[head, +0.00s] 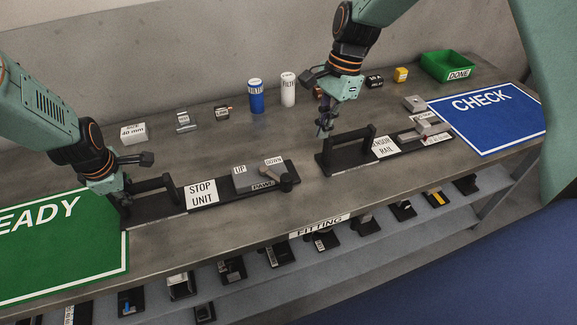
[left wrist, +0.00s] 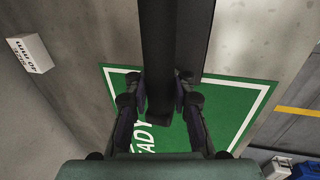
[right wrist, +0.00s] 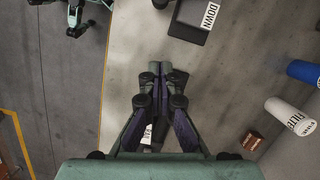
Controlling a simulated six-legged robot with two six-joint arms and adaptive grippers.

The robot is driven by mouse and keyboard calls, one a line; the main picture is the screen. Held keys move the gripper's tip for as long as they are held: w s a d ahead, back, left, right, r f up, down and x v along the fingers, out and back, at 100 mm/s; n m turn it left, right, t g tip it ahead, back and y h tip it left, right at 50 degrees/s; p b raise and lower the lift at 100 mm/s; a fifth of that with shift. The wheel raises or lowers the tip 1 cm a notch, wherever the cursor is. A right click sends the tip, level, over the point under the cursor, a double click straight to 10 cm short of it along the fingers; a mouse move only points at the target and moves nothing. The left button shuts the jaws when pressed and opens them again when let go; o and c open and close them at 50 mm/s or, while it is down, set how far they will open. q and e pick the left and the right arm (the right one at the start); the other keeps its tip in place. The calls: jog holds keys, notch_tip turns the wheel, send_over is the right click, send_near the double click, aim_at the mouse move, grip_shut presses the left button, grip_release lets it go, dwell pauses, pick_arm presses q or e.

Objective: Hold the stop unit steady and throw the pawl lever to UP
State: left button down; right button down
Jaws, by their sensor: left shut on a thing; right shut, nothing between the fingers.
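The stop unit (head: 165,207) is a long black base on the bench with a bar handle (head: 153,184) at its left end and a grey block marked UP and DOWN (head: 245,182) at its right. The pawl lever (head: 290,176) lies at the right end, on the DOWN side. My left gripper (head: 120,203) is shut on the stop unit's handle; in the left wrist view the fingers (left wrist: 160,98) flank the black bar. My right gripper (head: 325,131) is shut and empty, above the bench near the sensor rail's handle. In the right wrist view the DOWN label (right wrist: 210,15) shows at the top.
The sensor rail (head: 345,160) stands right of the stop unit. Blue (head: 256,97) and white (head: 288,90) cans stand behind. A green DONE bin (head: 447,68) is at the back right. READY (head: 60,245) and CHECK (head: 490,115) mats lie at either end. A lower shelf holds several parts.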

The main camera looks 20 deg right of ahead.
aim_at(275, 174)
jog(key=x, duration=1)
jog(key=shift+s, duration=0.15)
jog(key=a, duration=0.3)
jog(key=shift+s, duration=0.3)
jog(key=shift+s+a, duration=0.15)
jog(key=shift+a, duration=0.3)
